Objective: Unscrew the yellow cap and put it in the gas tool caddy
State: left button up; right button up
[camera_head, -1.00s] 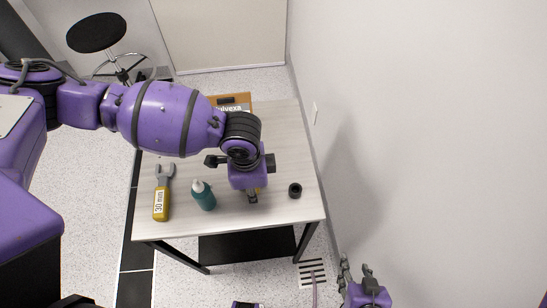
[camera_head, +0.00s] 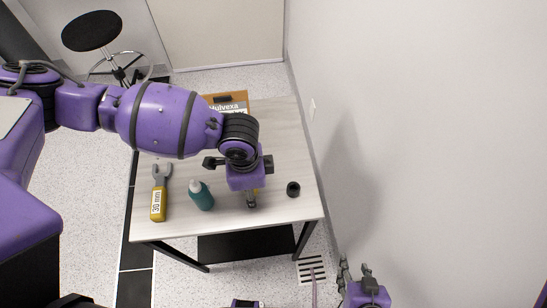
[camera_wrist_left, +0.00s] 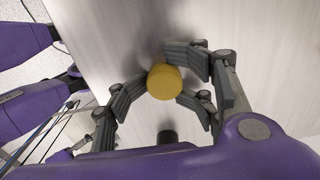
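The yellow cap (camera_wrist_left: 163,81) is a short round cylinder, seen between the fingers of my left gripper (camera_wrist_left: 158,83) in the left wrist view. The fingers surround it closely; whether they touch it is unclear. What the cap sits on is hidden. My right gripper (camera_head: 355,268) is empty and open at the lower right, beyond the table. I cannot identify a gas tool caddy in these views.
On the pale table (camera_head: 272,222) are a teal bottle (camera_head: 203,198), a yellow-handled 30 mm wrench (camera_head: 158,200) and a small black ring-shaped part (camera_head: 293,189). The wall (camera_head: 430,130) is right of the table.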

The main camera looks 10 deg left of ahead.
pick_arm(q)
notch_tip(320, 180, up, 18)
jog(key=p, duration=0.3)
jog(key=shift+p, duration=0.3)
pick_arm(e)
jog(key=w+r+t, duration=0.1)
jog(key=w+r, duration=0.4)
jog(key=r, duration=0.2)
jog(key=shift+w+t, duration=0.3)
jog(key=shift+w, duration=0.1)
pick_arm(q)
jog(key=shift+a, duration=0.1)
pick_arm(e)
jog(key=shift+f, duration=0.1)
